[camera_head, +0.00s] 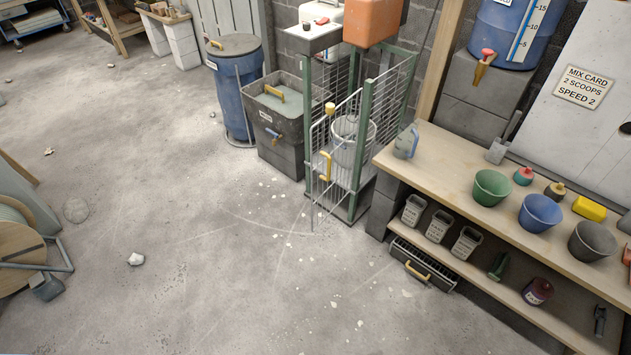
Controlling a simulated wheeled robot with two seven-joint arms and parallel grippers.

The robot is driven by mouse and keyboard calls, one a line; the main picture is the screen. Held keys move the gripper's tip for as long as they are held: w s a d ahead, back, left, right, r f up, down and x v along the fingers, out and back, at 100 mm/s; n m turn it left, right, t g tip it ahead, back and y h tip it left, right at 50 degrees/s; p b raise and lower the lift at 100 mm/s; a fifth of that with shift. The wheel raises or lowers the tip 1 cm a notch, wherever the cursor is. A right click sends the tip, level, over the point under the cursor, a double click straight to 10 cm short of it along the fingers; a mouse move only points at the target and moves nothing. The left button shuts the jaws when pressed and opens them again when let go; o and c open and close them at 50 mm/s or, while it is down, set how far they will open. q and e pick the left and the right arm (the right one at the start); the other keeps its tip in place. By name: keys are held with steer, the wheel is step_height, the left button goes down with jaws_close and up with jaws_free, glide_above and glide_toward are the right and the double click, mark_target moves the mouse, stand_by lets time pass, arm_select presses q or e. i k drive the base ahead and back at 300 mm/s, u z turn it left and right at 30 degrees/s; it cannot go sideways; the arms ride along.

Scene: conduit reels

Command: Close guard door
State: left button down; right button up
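The guard door (337,134) is a pale wire-mesh panel on the front of a green-posted cage (358,150). It stands ajar, with its free edge swung out in front of the cage toward the left. A yellow handle (325,166) is on the door near that free edge, and a yellow knob (330,109) shows near its top. A pale bucket (352,138) stands inside the cage, partly hidden by mesh. An orange mixer housing (371,22) is above it. Neither of my grippers is in view.
A dark grey bin (283,125) and a blue barrel (233,95) stand left of the cage. A wooden workbench (455,165) with buckets is to its right. A reel (18,245) is at the far left. The floor before the door is open, with small debris.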

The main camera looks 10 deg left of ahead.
mark_target(330, 109)
steer(key=u, duration=0.5)
steer(key=k, duration=0.2)
steer(key=z, duration=1.1)
steer(key=i, duration=1)
steer(key=u, duration=0.35)
